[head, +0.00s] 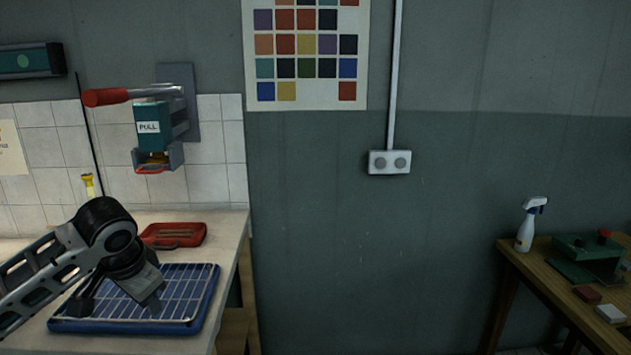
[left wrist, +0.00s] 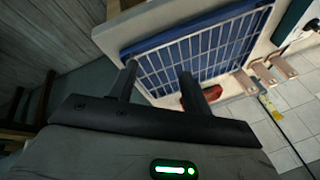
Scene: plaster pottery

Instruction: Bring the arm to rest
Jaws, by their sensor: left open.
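My left arm comes in from the left in the head view, and its gripper (head: 120,304) hangs over the blue tray with a wire rack (head: 205,305) on the counter. In the left wrist view the two dark fingers of the gripper (left wrist: 160,78) stand apart with nothing between them, and the blue tray (left wrist: 160,42) shows beyond them. My right arm and gripper are not in view.
A red tray (head: 190,232) lies behind the rack. A wall-mounted press with a red handle (head: 105,97) is above the counter. A spray bottle (head: 526,228) and a green tool (head: 590,255) stand on the wooden table (head: 535,277) at right. Open floor lies between.

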